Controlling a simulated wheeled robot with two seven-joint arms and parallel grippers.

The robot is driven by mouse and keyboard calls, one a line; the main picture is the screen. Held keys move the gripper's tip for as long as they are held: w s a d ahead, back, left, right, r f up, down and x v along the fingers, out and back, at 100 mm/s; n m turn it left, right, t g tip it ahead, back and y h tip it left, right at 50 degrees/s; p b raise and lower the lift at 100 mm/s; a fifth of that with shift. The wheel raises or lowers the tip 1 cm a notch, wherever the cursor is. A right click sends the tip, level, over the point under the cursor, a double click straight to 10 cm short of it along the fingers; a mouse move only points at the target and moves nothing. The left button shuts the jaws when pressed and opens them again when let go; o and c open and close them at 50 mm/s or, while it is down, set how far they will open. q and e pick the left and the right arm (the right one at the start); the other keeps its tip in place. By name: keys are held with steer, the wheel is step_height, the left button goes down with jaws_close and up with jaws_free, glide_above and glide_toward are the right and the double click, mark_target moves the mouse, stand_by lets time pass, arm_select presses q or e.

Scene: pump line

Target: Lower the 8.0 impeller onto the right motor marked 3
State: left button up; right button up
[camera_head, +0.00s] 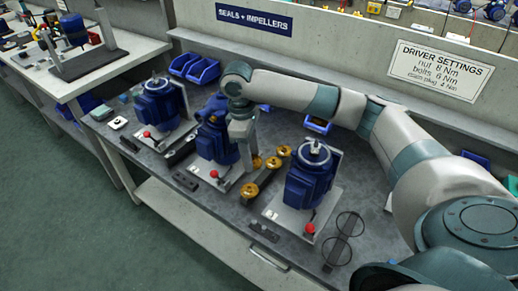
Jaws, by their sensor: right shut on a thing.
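My right gripper (247,165) reaches in from the right and points down between the middle and right motors. It is shut on a small brass impeller (257,162), mostly clear of the fingers, beside a row of similar brass pieces (274,164). Its size mark cannot be read. The right motor (309,182) is blue and stands upright on a pale plate, with a silver ring and shaft (314,152) on top. Its number cannot be read. The gripper is left of this motor and apart from it. My left gripper is not in view.
A middle blue motor (213,140) stands just left of the gripper, a left one (158,108) beyond. Red knobs (310,227) stand by the motors. Blue bins (203,70) line the back. Round black frames (345,236) lie at the front right of the grey bench.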

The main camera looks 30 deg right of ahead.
steer(key=s+a+r+m+y, duration=0.1)
steer(key=s+a+r+m, duration=0.4)
steer(key=s+a+m, duration=0.3)
steer(key=s+a, duration=0.3)
steer(key=shift+s+m, duration=0.25)
steer(key=shift+m, duration=0.05)
